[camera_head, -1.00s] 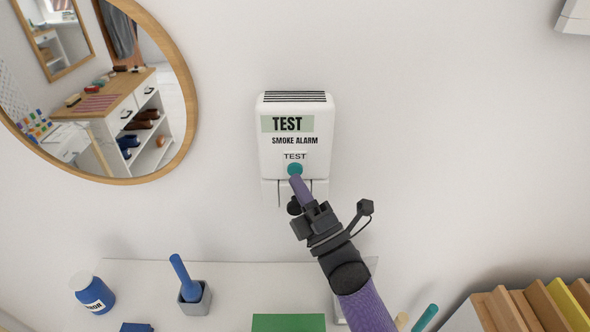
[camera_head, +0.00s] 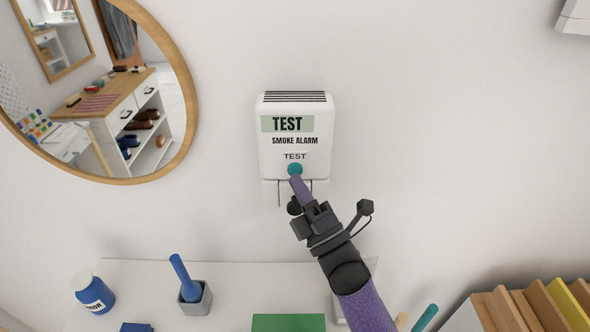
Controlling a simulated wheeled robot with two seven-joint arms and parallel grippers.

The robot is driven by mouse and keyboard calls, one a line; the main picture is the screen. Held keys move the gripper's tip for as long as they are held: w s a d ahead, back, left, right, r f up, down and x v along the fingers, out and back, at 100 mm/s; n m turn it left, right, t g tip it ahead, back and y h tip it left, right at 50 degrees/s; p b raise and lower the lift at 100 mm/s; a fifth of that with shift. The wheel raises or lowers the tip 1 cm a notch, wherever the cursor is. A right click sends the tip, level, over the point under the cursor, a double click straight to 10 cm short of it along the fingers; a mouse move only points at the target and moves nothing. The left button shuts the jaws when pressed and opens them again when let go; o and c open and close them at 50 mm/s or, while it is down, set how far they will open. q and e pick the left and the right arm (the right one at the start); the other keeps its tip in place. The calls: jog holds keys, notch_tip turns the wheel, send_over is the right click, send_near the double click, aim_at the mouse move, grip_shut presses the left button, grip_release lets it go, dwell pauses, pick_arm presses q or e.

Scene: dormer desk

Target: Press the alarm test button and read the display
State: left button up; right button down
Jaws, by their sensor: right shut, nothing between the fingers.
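The white smoke alarm (camera_head: 318,155) is on the wall in the middle of the head view. Its greenish display (camera_head: 287,124) reads "TEST", with "SMOKE ALARM" printed below it. The round teal test button (camera_head: 295,169) is low on its front, under a small "TEST" label. My right gripper (camera_head: 298,184) reaches up from the lower right, shut and empty. Its purple fingertips are at the lower edge of the button and seem to touch it; how far the button is pressed cannot be told. My left gripper is not in view.
A round wood-framed mirror (camera_head: 190,95) hangs at upper left. On the white surface (camera_head: 240,275) below are a blue bottle (camera_head: 93,293), a grey holder (camera_head: 196,303) with a blue-handled item and a green object (camera_head: 288,323). Books (camera_head: 540,307) stand at lower right.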

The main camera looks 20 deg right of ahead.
jog(key=shift+w, duration=0.15)
jog(key=shift+w+d+b, duration=0.15)
jog(key=shift+w+b, duration=0.1)
jog(key=shift+b, duration=0.05)
jog(key=shift+w+d+b, duration=0.1)
jog(key=shift+w+b, duration=0.2)
jog(key=shift+w, duration=0.1)
dwell(0.6)
jog(key=shift+s+a+p, duration=0.25)
jog(key=shift+s+p, duration=0.15)
jog(key=shift+s, duration=0.4)
jog(key=s+p, duration=0.1)
jog(key=s, duration=0.1)
jog(key=s+a+p, duration=0.1)
jog(key=s, duration=0.2)
jog(key=shift+a, duration=0.2)
